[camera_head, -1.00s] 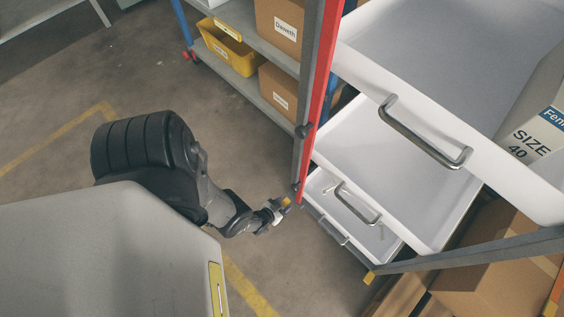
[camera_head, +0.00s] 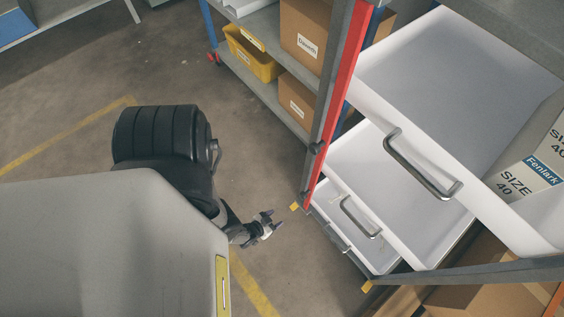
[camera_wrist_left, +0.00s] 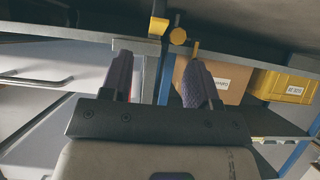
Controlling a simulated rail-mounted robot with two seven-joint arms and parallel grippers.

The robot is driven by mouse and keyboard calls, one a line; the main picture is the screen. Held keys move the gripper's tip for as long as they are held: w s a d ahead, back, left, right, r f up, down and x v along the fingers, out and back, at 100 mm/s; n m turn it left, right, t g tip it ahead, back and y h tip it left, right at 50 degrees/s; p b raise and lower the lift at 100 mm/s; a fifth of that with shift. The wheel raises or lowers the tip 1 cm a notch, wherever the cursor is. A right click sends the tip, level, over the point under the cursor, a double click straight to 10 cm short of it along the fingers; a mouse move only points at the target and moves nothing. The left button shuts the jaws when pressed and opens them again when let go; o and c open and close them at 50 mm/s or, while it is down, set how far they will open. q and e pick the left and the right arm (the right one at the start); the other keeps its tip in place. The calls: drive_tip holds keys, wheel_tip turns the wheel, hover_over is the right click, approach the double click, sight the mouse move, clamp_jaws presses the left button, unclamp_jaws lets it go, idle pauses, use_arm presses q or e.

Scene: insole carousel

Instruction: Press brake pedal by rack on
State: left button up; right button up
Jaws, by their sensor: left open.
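A small yellow pedal (camera_head: 294,206) sticks out low at the foot of the rack's near red-edged post (camera_head: 334,105). A second yellow tab (camera_head: 367,286) shows at the foot of the other front post. My left gripper (camera_head: 273,218) is open and empty, low over the floor, just left of the first pedal and apart from it. In the left wrist view yellow parts (camera_wrist_left: 158,25) show just beyond the two dark fingers (camera_wrist_left: 158,70); I cannot tell which one is the brake pedal. Whether the pedal is pressed cannot be told. My right gripper is not in view.
White drawers (camera_head: 400,130) with metal handles stand pulled out on the right, above the pedal's side. A second rack with a yellow bin (camera_head: 252,54) and cardboard boxes (camera_head: 298,100) stands behind. The floor (camera_head: 80,110) to the left is clear.

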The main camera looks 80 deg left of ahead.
use_arm(q)
drive_tip(key=shift+p+v, duration=0.5)
drive_tip(key=shift+v, duration=1.1)
drive_tip(key=shift+w+a, duration=0.1)
